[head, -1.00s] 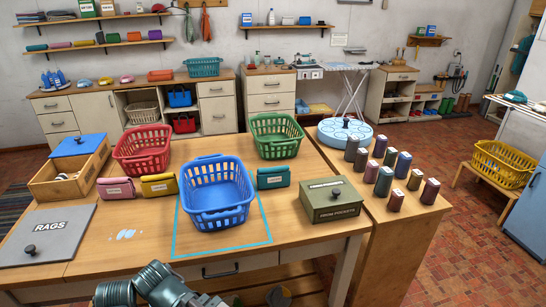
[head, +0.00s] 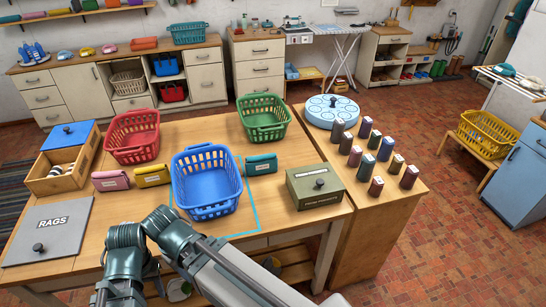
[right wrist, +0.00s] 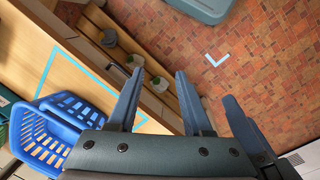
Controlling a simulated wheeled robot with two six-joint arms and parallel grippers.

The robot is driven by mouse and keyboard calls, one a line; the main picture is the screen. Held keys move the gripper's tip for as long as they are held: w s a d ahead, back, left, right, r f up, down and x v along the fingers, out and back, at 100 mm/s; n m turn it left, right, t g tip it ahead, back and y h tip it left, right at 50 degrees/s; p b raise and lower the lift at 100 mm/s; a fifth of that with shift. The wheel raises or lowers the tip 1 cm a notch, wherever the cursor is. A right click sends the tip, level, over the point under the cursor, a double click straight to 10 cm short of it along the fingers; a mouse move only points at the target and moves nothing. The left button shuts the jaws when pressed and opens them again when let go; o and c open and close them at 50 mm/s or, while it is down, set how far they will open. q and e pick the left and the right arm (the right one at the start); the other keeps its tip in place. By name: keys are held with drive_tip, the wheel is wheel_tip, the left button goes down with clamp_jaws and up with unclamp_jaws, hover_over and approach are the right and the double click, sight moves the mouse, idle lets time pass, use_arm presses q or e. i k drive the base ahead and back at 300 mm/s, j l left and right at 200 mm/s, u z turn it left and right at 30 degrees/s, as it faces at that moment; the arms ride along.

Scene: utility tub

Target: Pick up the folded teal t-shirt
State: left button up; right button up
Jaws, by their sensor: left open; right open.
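The folded teal t-shirt (head: 261,164) is a small bundle with a white label, lying on the wooden table just right of the blue basket (head: 207,184). The basket is close beside it; whether they touch is unclear. My left gripper (head: 110,290) is low at the bottom left of the head view, partly cut off, well apart from the t-shirt. My right gripper (right wrist: 160,74) is open and empty in the right wrist view, beyond the table's front edge with floor behind it. The blue basket shows left of it there (right wrist: 50,132).
Pink (head: 110,180) and yellow (head: 152,175) bundles lie left of the blue basket. Red (head: 132,138) and green (head: 263,118) baskets stand behind. An olive box (head: 319,186) stands right of the t-shirt. Several dark labelled blocks stand on the right counter (head: 352,228). Bare tabletop lies before the t-shirt.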

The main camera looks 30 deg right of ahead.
sight(262, 164)
drive_tip(key=i+l+z, duration=0.3)
drive_tip(key=i+l, duration=0.15)
drive_tip(key=l, duration=0.25)
drive_tip(key=i+l+z, duration=0.35)
drive_tip(key=i+l, duration=0.2)
